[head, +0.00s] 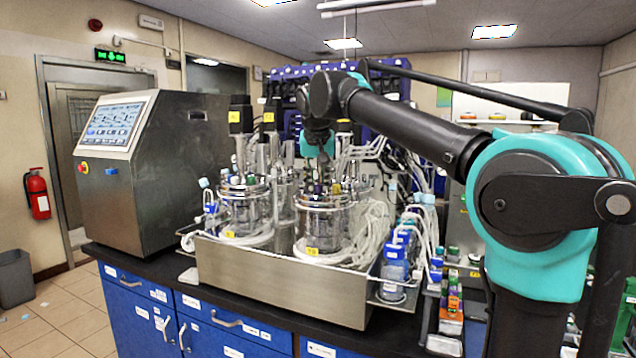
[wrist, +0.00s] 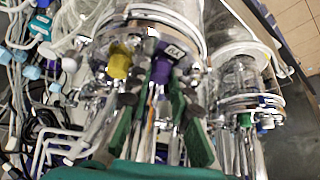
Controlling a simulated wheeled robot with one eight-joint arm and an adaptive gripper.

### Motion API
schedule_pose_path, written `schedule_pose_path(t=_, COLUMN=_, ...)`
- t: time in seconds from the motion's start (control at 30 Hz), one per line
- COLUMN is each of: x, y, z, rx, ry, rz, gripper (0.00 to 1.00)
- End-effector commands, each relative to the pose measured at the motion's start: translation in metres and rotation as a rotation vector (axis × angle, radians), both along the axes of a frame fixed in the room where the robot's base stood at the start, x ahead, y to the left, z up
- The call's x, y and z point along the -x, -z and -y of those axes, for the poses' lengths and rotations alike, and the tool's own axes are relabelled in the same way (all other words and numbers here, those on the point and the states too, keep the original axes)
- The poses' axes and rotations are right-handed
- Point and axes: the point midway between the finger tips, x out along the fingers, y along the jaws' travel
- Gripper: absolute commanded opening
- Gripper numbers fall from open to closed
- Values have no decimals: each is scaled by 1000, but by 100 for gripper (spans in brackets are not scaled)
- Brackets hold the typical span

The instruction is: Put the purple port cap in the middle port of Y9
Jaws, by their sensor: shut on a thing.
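Two glass bioreactor vessels stand side by side in a steel tray (head: 275,285): a left one (head: 245,210) and a right one (head: 322,222). Their yellow labels are too small to read. My gripper (head: 322,165) is above the right vessel's lid, pointing down. The cap is over the lid beside a yellow cap (wrist: 120,64). The middle port is hidden, so I cannot tell whether the cap touches it.
Tall probes, pale tubes (head: 375,225) and cables crowd the lids and right side. A grey control cabinet with a screen (head: 108,125) stands on the left. Blue-capped bottles (head: 397,255) stand right of the tray. The blue-fronted bench (head: 235,330) has little free room.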

Motion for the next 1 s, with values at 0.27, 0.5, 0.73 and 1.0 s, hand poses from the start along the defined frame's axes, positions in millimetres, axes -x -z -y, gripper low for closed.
schedule_pose_path(t=0.27, x=0, y=2, z=0, rx=0, ry=0, rz=0, gripper=38)
schedule_pose_path(t=0.5, x=0, y=2, z=0, rx=0, ry=0, rz=0, gripper=41)
schedule_pose_path(t=0.73, x=5, y=-9, z=0, rx=0, ry=-1, rz=0, gripper=41)
schedule_pose_path(t=1.0, x=31, y=-55, z=1, rx=0, ry=-1, rz=0, gripper=41)
